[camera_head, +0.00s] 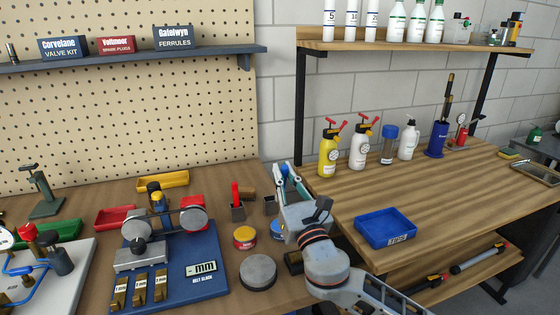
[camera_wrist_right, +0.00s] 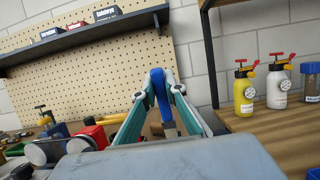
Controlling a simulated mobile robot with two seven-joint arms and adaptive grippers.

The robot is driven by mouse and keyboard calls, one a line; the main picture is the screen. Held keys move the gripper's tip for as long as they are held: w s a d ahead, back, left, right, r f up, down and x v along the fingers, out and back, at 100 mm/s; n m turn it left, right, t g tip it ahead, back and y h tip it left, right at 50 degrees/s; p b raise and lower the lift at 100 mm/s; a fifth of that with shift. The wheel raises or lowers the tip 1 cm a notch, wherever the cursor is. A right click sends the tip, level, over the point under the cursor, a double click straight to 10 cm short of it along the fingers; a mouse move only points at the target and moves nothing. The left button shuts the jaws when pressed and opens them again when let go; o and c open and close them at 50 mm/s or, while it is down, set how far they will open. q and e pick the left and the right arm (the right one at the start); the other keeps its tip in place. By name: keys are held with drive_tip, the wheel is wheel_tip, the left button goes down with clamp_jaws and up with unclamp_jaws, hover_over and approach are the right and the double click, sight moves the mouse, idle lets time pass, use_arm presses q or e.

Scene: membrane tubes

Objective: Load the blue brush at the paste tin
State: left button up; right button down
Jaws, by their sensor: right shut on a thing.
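My right gripper (camera_head: 287,176) is shut on the blue brush, raised above the bench near its right edge. In the right wrist view the blue brush (camera_wrist_right: 158,88) sits between the two teal fingertips (camera_wrist_right: 160,92); its lower end is partly hidden by the gripper. Which one is the paste tin, I cannot tell. My left gripper is not in view.
A red-handled item (camera_head: 236,196) stands in a small dark holder, with another holder (camera_head: 270,204) beside it. A grey round block (camera_head: 258,271) lies in front of the tins. A blue gauge base (camera_head: 185,284) is at left. A blue tray (camera_head: 386,228) sits on the right bench.

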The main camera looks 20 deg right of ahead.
drive_tip(key=shift+s+f+b, duration=0.3)
drive_tip(key=shift+s+f, duration=0.25)
drive_tip(key=shift+s, duration=0.15)
use_arm(q)
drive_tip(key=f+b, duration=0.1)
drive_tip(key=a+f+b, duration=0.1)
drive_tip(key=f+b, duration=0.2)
drive_tip(key=b, duration=0.1)
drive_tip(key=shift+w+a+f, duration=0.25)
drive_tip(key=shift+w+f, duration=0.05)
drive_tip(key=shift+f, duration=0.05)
use_arm(e)
wheel_tip(320, 180, down, 6)
drive_tip(key=shift+r, duration=0.25)
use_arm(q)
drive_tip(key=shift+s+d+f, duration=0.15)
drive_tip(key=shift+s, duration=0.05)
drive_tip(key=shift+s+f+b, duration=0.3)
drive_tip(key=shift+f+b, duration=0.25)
use_arm(e)
drive_tip(key=shift+f, duration=0.7)
